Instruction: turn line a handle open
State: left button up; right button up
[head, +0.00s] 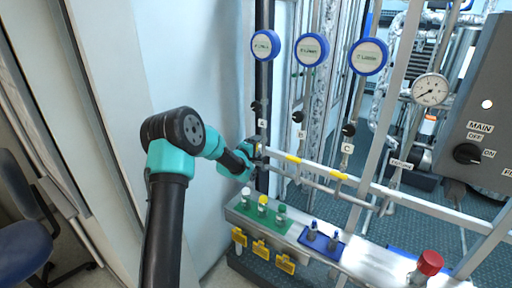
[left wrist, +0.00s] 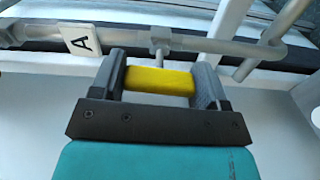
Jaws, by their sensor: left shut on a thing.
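The line A handle is a yellow bar (left wrist: 158,81) on a pale pipe, and it lies between the two fingers of my left gripper (left wrist: 160,88) in the left wrist view. The fingers are shut on it. The white tag lettered A (left wrist: 80,42) is on the pipe just left of it. In the head view my left gripper (head: 256,150) reaches the left end of the rail, below the A label (head: 262,124), and mostly hides the handle. The yellow handles of the other lines (head: 292,158) lie along the rail to the right. My right gripper is not in view.
Blue-rimmed round gauges (head: 265,46) hang above the lines. A metal bench below carries a green mat (head: 250,212) with small vials, a blue mat (head: 320,243) and a red knob (head: 429,263). A grey control box (head: 480,110) stands at right.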

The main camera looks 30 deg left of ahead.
pick_arm(q)
jog(key=shift+n, duration=0.5)
jog(key=o, duration=0.9)
jog(key=shift+o, duration=0.2)
jog(key=s+a, duration=0.1)
jog(key=s, duration=1.6)
jog(key=shift+s, duration=0.2)
